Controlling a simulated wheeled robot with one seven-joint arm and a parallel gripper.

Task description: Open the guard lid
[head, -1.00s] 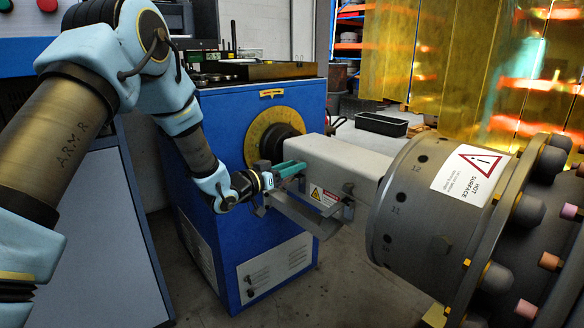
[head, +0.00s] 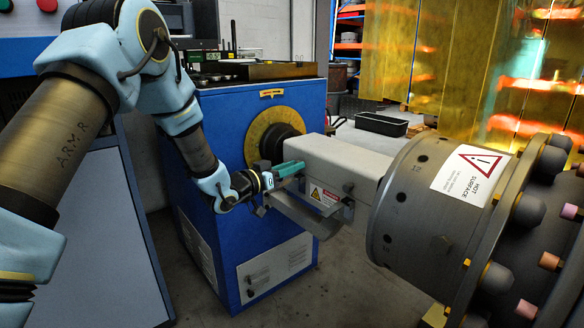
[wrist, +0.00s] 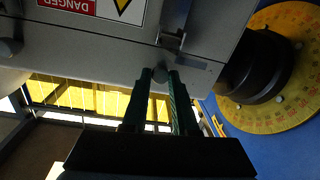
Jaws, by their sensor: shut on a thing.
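The guard lid (head: 345,158) is a long pale grey cover between the blue machine and the large dark flanged drum. It lies level, with a warning label on its near side. In the wrist view the lid (wrist: 110,42) fills the upper part, with a red and yellow danger label upside down. My gripper (head: 298,168) reaches its near edge from the left. In the wrist view the dark green fingers of my gripper (wrist: 161,75) are shut on a small round grey knob (wrist: 159,72) at the lid's edge. A metal latch-like bracket (wrist: 172,41) sits just above it.
The blue machine (head: 275,262) carries a yellow graduated dial (head: 258,133) with a dark hub behind the gripper. The drum (head: 415,205), marked hot surface, stands close on the right. A metal tray-like bracket (head: 300,212) hangs below the lid. A black bin (head: 381,124) lies behind.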

